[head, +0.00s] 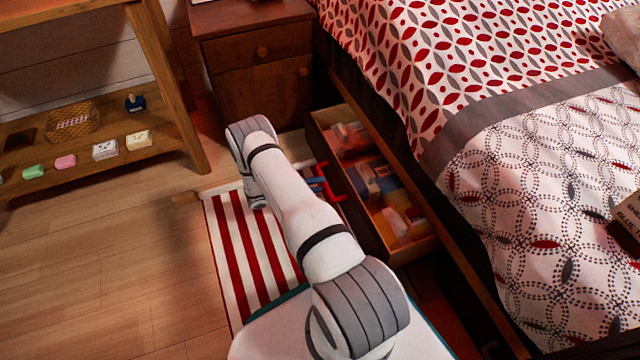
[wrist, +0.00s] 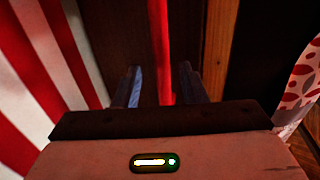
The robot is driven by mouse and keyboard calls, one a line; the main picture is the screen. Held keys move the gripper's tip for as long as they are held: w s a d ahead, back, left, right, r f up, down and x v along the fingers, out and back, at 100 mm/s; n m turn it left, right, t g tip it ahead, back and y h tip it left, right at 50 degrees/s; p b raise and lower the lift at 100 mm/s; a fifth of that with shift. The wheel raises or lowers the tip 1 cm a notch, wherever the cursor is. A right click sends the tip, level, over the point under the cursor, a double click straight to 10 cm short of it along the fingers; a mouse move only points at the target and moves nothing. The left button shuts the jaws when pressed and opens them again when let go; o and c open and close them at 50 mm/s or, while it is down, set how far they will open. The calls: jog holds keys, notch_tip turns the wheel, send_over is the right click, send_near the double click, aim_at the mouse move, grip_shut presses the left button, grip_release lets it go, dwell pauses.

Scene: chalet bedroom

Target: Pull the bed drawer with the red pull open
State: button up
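The bed drawer (head: 377,222) stands pulled out from under the bed, with several boxes and packets visible inside. Its red pull (head: 328,181) is on the drawer front, facing the striped rug. In the wrist view the red pull (wrist: 159,45) runs as a bar between the two fingers of my gripper (wrist: 161,84). The fingers are apart, with a gap visible between them and the bar. In the head view my gripper (head: 317,184) is at the pull, partly hidden behind my arm.
A red and white striped rug (head: 238,255) lies in front of the drawer. A nightstand (head: 255,60) stands behind it, beside the bed (head: 470,110). A wooden shelf unit (head: 90,165) with small items is at the left. The wooden floor (head: 110,270) at lower left is clear.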

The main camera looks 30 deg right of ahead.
jog(key=p+v, duration=0.1)
jog(key=v, duration=0.5)
jog(key=shift+a+p, duration=0.3)
jog(key=shift+a, duration=0.05)
jog(key=shift+r, duration=0.1)
jog(key=shift+c, duration=0.2)
